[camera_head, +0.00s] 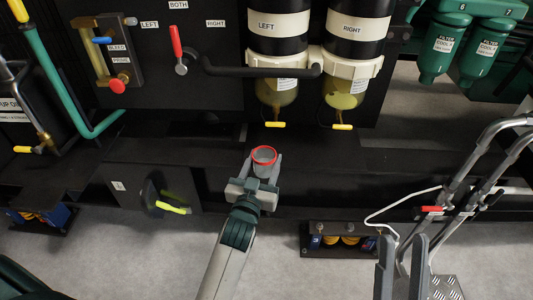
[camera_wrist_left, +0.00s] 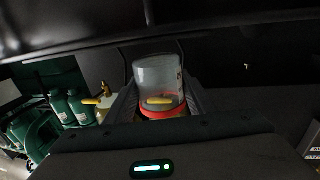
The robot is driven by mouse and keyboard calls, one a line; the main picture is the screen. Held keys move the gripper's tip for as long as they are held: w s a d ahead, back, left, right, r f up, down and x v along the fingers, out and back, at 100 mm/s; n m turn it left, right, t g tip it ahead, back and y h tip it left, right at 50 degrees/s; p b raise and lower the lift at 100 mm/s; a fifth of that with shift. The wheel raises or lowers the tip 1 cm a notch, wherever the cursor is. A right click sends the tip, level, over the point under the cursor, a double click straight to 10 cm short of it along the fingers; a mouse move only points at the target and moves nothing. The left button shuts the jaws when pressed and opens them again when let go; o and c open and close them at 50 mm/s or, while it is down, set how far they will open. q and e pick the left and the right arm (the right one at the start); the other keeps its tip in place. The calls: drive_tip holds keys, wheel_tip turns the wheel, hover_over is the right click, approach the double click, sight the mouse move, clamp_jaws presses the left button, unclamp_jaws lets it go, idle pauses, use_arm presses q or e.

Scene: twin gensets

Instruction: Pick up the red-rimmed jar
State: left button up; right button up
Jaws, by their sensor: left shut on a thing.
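The red-rimmed jar (camera_head: 264,157) is a clear jar, seen from above under the filter bowls in the head view. My left gripper (camera_head: 263,170) is shut on it, one finger on each side. In the left wrist view the clear jar (camera_wrist_left: 157,75) stands between the two dark fingers, its red rim at the lower end. The jar looks empty from above; part of its wall is hidden by the fingers. My right gripper (camera_head: 401,262) is at the bottom right, fingers apart with nothing between them.
Two filter bowls (camera_head: 276,92) with yellow drain handles (camera_head: 342,127) hang just beyond the jar. A red lever (camera_head: 177,42) and a black bar (camera_head: 262,71) are on the panel. A metal step ladder (camera_head: 470,190) stands at right. Grey floor (camera_head: 130,255) is clear at lower left.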

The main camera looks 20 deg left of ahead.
use_arm(q)
drive_tip(key=shift+s+d, duration=0.1)
drive_tip(key=shift+s, duration=0.95)
drive_tip(key=shift+s, duration=0.1)
